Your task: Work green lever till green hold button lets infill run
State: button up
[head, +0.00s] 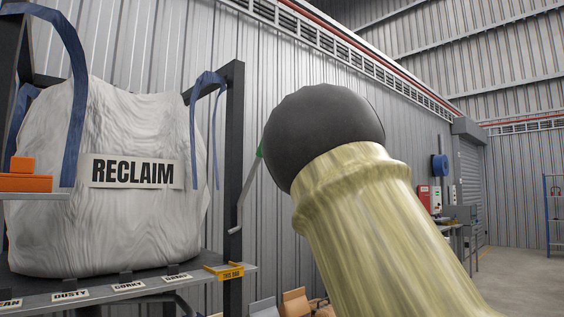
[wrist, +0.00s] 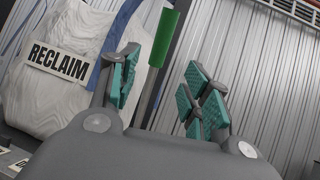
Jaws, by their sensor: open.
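The green lever shows in the wrist view as a green grip (wrist: 164,38) on a thin rod, tilted slightly. In the head view only a bit of its green grip (head: 260,152) shows beside my arm's dark joint, with a bent grey rod running down to the left. My gripper (wrist: 160,82) is open, its teal-padded fingers on either side of the lever's line in the wrist view. I see no contact and cannot tell the depth between them. My arm hides the gripper in the head view. I cannot make out a green hold button.
A white bag marked RECLAIM (head: 140,205) hangs in a dark frame (head: 236,130) left of the lever. A ledge below carries labels, including DUSTY, CORKY and a yellow tag (head: 223,272). Orange blocks (head: 26,180) sit at far left. Cartons (head: 295,302) stand low behind my arm.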

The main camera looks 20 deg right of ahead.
jog(key=shift+v, duration=0.9)
